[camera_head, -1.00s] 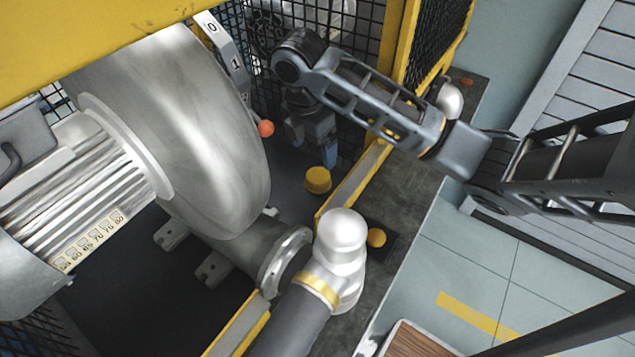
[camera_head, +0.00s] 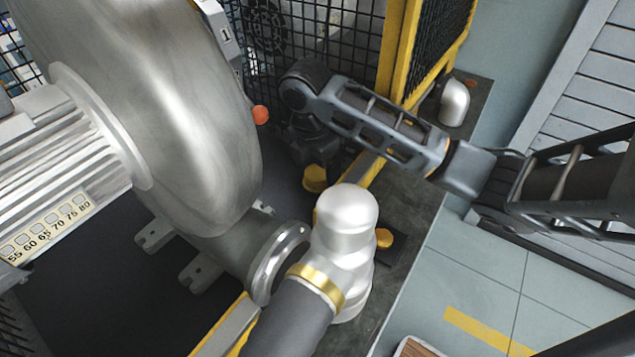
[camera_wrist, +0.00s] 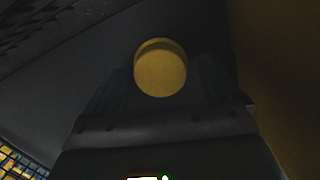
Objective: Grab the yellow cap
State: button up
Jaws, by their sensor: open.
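The yellow cap (camera_head: 315,178) is a short round piece on the dark bench floor, between the blower housing and the yellow rail. In the wrist view the cap (camera_wrist: 160,68) shows its round top between the dark fingers of my gripper (camera_wrist: 158,78). In the head view my gripper (camera_head: 307,157) hangs down just behind the cap, partly hidden by my arm. The gripper is open and holds nothing. I cannot tell whether the fingers reach down beside the cap or stay above it.
The large metal blower (camera_head: 190,120) stands left of the gripper, with an orange ball (camera_head: 260,115) near its edge. A silver pipe elbow (camera_head: 345,220) rises in front of the cap. Another yellow piece (camera_head: 384,238) lies to its right. Black mesh (camera_head: 340,40) closes the back.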

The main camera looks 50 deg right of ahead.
jog(key=shift+r, duration=0.1)
jog(key=c, duration=1.1)
jog(key=shift+c, duration=0.2)
